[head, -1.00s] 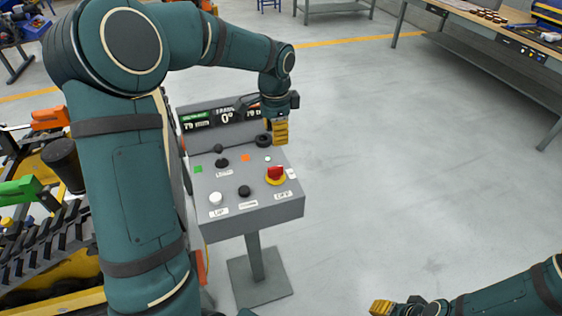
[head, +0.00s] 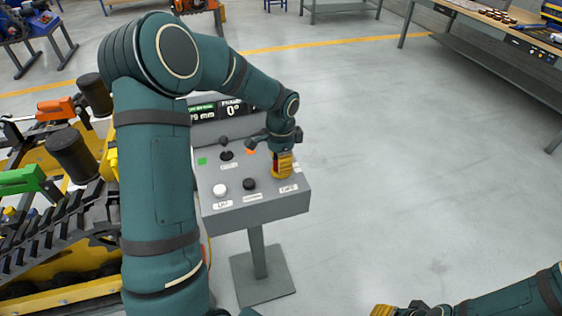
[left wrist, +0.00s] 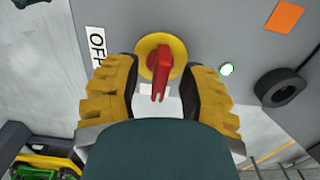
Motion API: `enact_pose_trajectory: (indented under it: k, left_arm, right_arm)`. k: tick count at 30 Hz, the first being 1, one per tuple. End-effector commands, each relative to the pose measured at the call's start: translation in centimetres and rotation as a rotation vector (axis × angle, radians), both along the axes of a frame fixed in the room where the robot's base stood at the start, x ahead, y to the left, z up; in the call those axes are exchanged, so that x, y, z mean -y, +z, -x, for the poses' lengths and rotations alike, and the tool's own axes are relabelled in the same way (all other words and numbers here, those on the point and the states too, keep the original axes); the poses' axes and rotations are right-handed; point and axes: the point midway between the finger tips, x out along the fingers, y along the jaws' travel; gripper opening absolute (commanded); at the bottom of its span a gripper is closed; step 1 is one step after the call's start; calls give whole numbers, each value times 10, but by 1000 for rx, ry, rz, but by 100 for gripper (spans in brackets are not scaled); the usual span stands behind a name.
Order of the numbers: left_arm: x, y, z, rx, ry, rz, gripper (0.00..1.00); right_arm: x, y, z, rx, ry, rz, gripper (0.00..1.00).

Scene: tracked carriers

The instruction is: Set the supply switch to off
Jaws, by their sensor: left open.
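The supply switch is a red rotary handle on a yellow round base, seen in the left wrist view (left wrist: 160,68). An "OFF" label (left wrist: 98,45) is beside it on the grey panel. My left gripper (left wrist: 160,85) is open, with its yellow-padded fingers on either side of the red handle; I cannot tell whether they touch it. In the head view my left gripper (head: 283,167) is at the right side of the control console (head: 256,205) and mostly hides the switch. My right gripper (head: 385,310) is at the bottom edge, partly cut off; its jaws are unclear.
The console also carries a white button (head: 220,190), a black button (head: 249,184), a black joystick (head: 226,155) and a display (head: 233,109). A yellow tracked carrier (head: 40,283) stands at the left. The floor right of the console is clear.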

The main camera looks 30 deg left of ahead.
Motion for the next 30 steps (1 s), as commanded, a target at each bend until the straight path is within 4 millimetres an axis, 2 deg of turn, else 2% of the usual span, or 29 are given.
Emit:
enact_pose_trajectory:
  k: [4, 5, 6, 9, 20, 30]
  left_arm:
    - [0, 0, 0, 0, 0, 0, 41]
    - [0, 0, 0, 0, 0, 0, 44]
    - [0, 0, 0, 0, 0, 0, 30]
    - [0, 0, 0, 0, 0, 0, 0]
    - [0, 0, 0, -1, 18, 0, 0]
    - [0, 0, 0, -2, 200, -1, 0]
  right_arm:
    - [0, 0, 0, 0, 0, 0, 47]
    - [0, 0, 0, 0, 0, 0, 47]
    - [0, 0, 0, 0, 0, 0, 47]
    - [0, 0, 0, 0, 0, 0, 47]
    - [0, 0, 0, 0, 0, 0, 47]
    - [0, -1, 0, -1, 0, 0, 47]
